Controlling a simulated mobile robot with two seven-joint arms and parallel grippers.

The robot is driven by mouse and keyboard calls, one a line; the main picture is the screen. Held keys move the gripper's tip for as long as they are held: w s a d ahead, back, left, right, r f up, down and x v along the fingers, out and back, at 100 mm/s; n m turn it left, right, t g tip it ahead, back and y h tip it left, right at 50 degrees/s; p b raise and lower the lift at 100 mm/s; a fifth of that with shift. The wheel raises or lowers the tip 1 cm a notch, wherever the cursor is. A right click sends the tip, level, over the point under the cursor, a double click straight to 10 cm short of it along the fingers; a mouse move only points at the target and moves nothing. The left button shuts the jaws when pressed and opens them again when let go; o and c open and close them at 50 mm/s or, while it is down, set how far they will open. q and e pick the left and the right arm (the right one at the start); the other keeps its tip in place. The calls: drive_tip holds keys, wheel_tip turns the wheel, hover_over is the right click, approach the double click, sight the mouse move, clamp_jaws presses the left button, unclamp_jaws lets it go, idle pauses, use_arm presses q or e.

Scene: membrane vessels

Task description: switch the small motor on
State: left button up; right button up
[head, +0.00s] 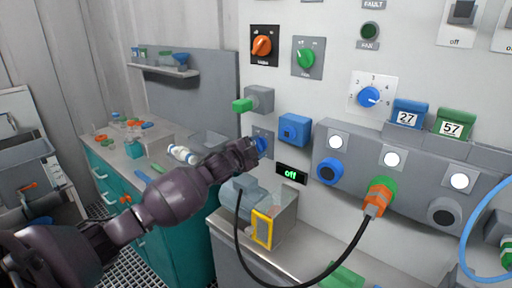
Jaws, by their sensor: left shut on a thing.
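My left gripper (251,151) reaches in from the left to the wall panel and is shut on a blue knob (263,145) on a small grey plate (262,133). The gripper hides part of the knob, so I cannot tell its pointer's position. A small black display (290,174) to the right of the knob reads "off" in green. A grey-blue machine, probably the small motor (238,190), sits on the bench below, beside a clear box with a yellow frame (262,229). My right gripper is not in view.
Above are an orange rotary switch (262,45), a green one (306,58) and a green-handled grey block (258,99). A blue box (294,130) sits close right of the knob. A black cable (345,250) loops from an orange plug (378,197) across the bench front.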

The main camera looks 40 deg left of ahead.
use_arm(q)
drive_tip(key=shift+m, duration=0.5)
drive_tip(key=shift+m+p, duration=0.6)
drive_tip(key=shift+m, duration=1.1)
drive_tip(key=m, duration=0.2)
drive_tip(key=shift+m+p, duration=0.3)
drive_tip(key=shift+p, duration=0.1)
drive_tip(key=m, duration=0.4)
drive_tip(key=shift+f, duration=0.15)
drive_tip(key=shift+m, duration=0.4)
